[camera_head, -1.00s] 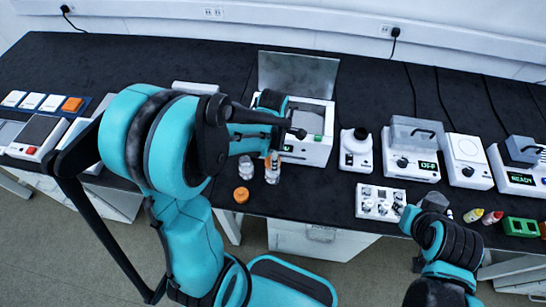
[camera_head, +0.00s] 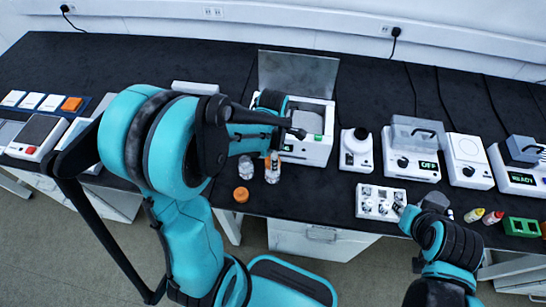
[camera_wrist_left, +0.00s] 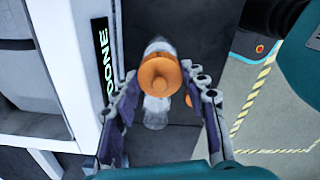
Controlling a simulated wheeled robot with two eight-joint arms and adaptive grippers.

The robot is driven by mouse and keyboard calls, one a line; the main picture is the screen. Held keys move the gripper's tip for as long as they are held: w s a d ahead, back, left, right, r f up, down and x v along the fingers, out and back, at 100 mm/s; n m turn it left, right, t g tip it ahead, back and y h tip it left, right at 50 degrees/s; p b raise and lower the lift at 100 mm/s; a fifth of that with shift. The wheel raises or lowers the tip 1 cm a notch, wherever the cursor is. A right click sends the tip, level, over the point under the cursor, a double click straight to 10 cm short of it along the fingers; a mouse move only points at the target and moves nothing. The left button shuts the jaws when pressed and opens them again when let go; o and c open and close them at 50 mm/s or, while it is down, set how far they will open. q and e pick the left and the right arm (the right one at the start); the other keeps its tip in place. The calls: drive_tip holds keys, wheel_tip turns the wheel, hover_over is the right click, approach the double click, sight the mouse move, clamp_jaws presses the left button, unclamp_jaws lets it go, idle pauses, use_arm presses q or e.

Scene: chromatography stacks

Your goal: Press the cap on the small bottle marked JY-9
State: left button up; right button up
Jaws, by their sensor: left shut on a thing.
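My left gripper (camera_wrist_left: 161,85) is shut on an orange cap (camera_wrist_left: 160,72); in the head view the fingertips are mostly hidden by my arm. Two small clear bottles stand under it in the wrist view, one (camera_wrist_left: 157,112) below the cap and one (camera_wrist_left: 157,44) above, partly covered by it. In the head view they are the left bottle (camera_head: 245,168) and the right bottle (camera_head: 272,172), with orange showing beside the right one's top. I cannot tell whether the cap touches a bottle, and no JY-9 marking is legible. My right gripper (camera_head: 434,201) is low at the right, its fingers unclear.
Another orange cap (camera_head: 241,195) lies on the bench near the front edge. A white instrument (camera_head: 310,150) reading DONE in the wrist view stands close beside the bottles. A white tray of small pieces (camera_head: 381,203) and several devices are to the right.

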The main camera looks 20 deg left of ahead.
idle(0.4)
use_arm(q)
drive_tip(key=o, duration=1.5)
drive_tip(key=shift+c, duration=0.2)
drive_tip(key=shift+r+p, duration=2.7)
drive_tip(key=shift+r, duration=0.8)
clamp_jaws()
